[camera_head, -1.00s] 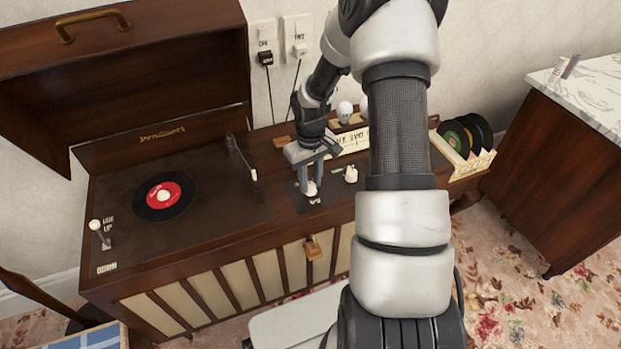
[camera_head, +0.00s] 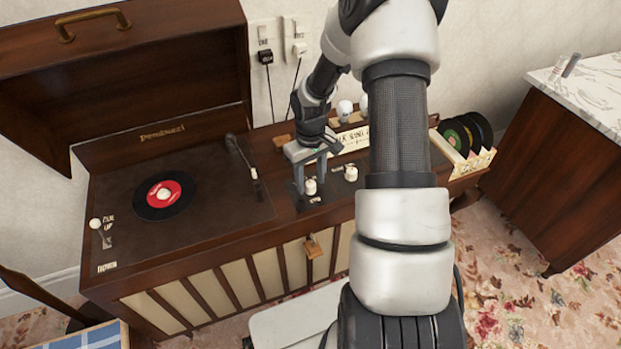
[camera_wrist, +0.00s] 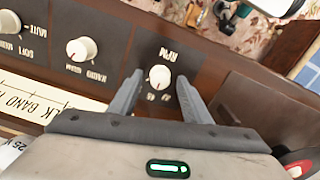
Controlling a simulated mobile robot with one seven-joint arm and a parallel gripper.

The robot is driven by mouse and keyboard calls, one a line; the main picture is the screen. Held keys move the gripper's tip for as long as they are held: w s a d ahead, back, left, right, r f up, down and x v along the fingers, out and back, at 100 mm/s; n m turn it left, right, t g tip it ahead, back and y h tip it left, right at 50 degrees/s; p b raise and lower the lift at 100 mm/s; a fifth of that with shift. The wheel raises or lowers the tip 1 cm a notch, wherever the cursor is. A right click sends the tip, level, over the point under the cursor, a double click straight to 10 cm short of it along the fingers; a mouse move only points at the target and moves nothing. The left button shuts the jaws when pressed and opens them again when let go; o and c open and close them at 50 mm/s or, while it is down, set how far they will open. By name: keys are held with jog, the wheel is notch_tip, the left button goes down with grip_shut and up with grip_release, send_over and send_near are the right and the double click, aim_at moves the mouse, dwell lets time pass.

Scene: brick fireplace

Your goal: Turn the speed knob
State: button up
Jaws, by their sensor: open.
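The speed knob, a white knob (camera_wrist: 160,77) marked RPM, sits on a dark panel in the wrist view. It also shows in the head view (camera_head: 310,186) on the right part of the record console. My gripper (camera_wrist: 158,85) is open, with one grey finger on each side of this knob. In the head view my gripper (camera_head: 310,183) points down over the knob. A gap shows between the knob and each finger in the wrist view. The knob's pointer mark is too small to read clearly.
A second white knob (camera_head: 351,173) sits just right of the speed knob. The turntable with a red-labelled record (camera_head: 165,195) and its tonearm (camera_head: 240,158) lie to the left. Records in a rack (camera_head: 465,140) stand at the right end. A raised lid (camera_head: 120,75) is behind the turntable.

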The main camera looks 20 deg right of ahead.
notch_tip(320, 180, up, 17)
jog(key=p, duration=0.3)
jog(key=shift+r, duration=0.2)
notch_tip(320, 180, up, 10)
jog(key=t+h, duration=0.1)
send_over(311, 183)
jog(key=s+a, duration=0.4)
jog(key=s+a+r+m+t, duration=0.1)
jog(key=s+a+r+t, duration=0.15)
jog(key=s, duration=0.35)
jog(key=s+a+r+m+t+y, duration=0.1)
jog(key=s+a+r, duration=0.1)
jog(key=s+r, duration=0.3)
jog(key=s+a+r+m+t, duration=0.1)
jog(key=s+a+r, duration=0.1)
jog(key=s, duration=0.5)
notch_tip(311, 183, up, 14)
jog(key=p, duration=1.3)
jog(key=shift+d+f+p, duration=0.15)
jog(key=shift+f+p, duration=0.1)
jog(key=shift+p, duration=0.15)
jog(key=shift+s, duration=0.1)
